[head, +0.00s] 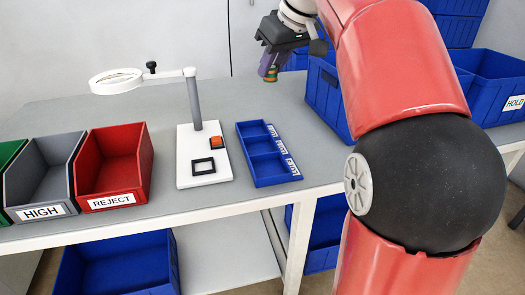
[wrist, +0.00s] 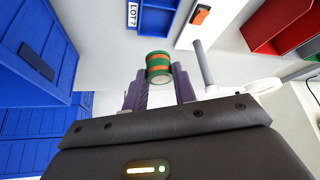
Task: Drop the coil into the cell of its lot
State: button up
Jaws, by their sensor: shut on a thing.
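My gripper (head: 270,67) is raised above the back of the table, shut on the coil (wrist: 158,68). The coil is a short cylinder with green and orange bands, held between the two purple fingers in the wrist view. In the head view only a small part of it shows at the fingertips. The blue tray (head: 262,183) has three cells in a row, each with a white label on its right side. The cells look empty. The gripper is behind the tray and higher. One label in the wrist view (wrist: 132,14) reads "LOT" with an unclear character after it.
A magnifier stand (head: 195,105) on a white base stands left of the tray. Further left are a red REJECT bin (head: 120,180), a grey HIGH bin (head: 45,180) and a green bin. Large blue bins, one labelled HOLD (head: 495,95), stand at the right. Bare table lies behind the tray.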

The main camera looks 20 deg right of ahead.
jog(key=d+b+x, duration=0.1)
jog(key=b+x, duration=0.1)
jog(key=x, duration=0.3)
jog(key=d+f+b+x, duration=0.1)
jog(key=b+x, duration=0.1)
jog(key=x, duration=0.4)
jog(key=s+b+x, duration=0.1)
jog(key=b+x, duration=0.1)
jog(key=x, duration=0.4)
jog(key=shift+s+d+f, duration=0.1)
jog(key=shift+d+f, duration=0.1)
jog(key=shift+d, duration=0.2)
jog(key=shift+r, duration=0.1)
jog(key=o, duration=1.1)
jog(key=shift+o, duration=0.2)
jog(key=v, duration=0.7)
jog(key=shift+s+r+p, duration=0.15)
jog(key=shift+r+p, duration=0.2)
jog(key=shift+p, duration=0.1)
